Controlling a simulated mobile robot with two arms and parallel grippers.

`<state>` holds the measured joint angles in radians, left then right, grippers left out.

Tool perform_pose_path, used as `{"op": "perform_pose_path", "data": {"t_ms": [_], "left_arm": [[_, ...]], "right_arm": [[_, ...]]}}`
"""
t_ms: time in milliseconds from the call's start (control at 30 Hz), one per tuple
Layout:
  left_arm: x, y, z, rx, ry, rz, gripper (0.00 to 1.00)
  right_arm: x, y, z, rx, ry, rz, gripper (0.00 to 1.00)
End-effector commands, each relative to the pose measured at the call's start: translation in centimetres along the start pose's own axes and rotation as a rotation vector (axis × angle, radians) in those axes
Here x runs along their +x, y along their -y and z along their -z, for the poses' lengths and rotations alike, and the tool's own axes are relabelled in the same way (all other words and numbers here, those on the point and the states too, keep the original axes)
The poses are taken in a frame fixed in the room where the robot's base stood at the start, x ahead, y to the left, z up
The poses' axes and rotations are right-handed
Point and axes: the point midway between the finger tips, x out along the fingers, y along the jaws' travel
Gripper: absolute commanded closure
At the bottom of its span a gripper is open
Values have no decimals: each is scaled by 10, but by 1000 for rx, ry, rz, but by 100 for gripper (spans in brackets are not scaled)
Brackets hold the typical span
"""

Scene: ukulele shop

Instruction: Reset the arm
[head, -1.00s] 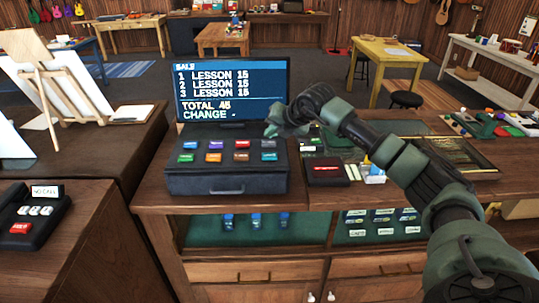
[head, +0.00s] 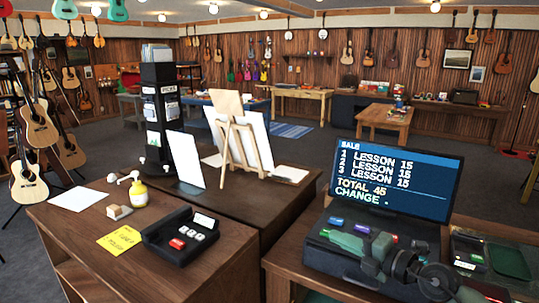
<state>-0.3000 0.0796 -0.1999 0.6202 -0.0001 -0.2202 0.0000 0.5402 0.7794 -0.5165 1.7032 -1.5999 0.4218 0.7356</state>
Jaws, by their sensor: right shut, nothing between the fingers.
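The register's screen (head: 397,180) shows three lesson lines at 15 and a total of 45. My left gripper is not in view.
Behind are an easel (head: 240,135) and a dark picks stand (head: 160,110). Open floor lies beyond, with a wooden table (head: 385,118).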

Motion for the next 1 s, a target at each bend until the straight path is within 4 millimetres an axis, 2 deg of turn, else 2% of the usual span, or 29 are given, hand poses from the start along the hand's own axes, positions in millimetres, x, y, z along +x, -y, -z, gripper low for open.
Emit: {"op": "perform_pose_path", "data": {"t_ms": [33,67,133,200,267,367,400,467,500,600,700,800,1000], "left_arm": [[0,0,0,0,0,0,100],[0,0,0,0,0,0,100],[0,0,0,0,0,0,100],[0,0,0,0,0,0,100],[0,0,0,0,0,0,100],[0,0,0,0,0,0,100],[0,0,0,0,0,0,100],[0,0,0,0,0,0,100],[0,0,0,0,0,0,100],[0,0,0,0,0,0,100],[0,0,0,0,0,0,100],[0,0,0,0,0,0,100],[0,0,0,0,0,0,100]], "right_arm": [[2,-16,27,121,24,-140,100],[-1,-27,33,194,59,-218,100],[-16,-40,36,381,173,-363,100],[-39,-32,30,584,325,-449,100],[-61,-9,24,765,474,-473,100],[-103,52,29,1054,732,-409,100],[-118,78,38,1150,818,-358,100],[-139,114,56,1278,932,-265,100],[-153,136,72,1356,999,-194,100],[-184,179,116,1513,1122,-9,100],[-207,204,156,1619,1194,153,100],[-226,218,191,1696,1234,291,100],[-257,231,250,1805,1270,528,100]]}}
